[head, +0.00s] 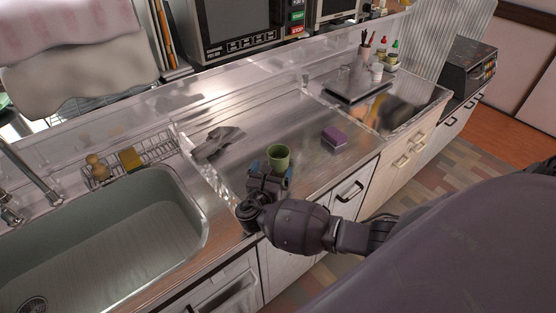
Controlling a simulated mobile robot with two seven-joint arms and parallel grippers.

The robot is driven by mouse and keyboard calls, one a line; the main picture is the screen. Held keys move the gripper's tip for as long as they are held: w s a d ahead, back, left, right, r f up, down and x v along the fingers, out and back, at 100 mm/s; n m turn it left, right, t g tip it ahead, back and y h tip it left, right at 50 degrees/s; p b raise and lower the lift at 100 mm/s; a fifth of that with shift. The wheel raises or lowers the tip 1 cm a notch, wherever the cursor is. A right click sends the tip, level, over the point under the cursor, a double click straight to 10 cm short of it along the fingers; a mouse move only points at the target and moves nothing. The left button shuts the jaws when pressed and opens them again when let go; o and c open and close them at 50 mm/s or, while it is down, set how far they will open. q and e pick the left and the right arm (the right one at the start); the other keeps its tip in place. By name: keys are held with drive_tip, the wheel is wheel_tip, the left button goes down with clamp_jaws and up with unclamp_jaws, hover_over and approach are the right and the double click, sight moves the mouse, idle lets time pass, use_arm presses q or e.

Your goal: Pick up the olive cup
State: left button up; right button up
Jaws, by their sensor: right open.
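The olive cup (279,158) stands upright on the steel counter, right of the sink. My right gripper (272,172) is open at the near side of the cup, with its fingers pointing at it. The fingers overlap the cup's lower part in the picture, and I cannot tell if they touch it. The cup's base is partly hidden by the gripper. My left gripper is not in view.
A purple sponge-like block (334,137) lies right of the cup, and a crumpled grey cloth (217,143) lies to its left. The sink (95,245) is at the left, with a wire rack (155,150) behind it. The counter (285,115) behind the cup is clear.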

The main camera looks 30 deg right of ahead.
sight(275, 163)
drive_tip(key=shift+x, duration=0.8)
drive_tip(key=x, duration=0.4)
drive_tip(key=shift+w+d, duration=0.25)
drive_tip(key=shift+w, duration=0.1)
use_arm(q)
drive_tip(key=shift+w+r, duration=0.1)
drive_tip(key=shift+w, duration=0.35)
use_arm(e)
drive_tip(key=c, duration=1)
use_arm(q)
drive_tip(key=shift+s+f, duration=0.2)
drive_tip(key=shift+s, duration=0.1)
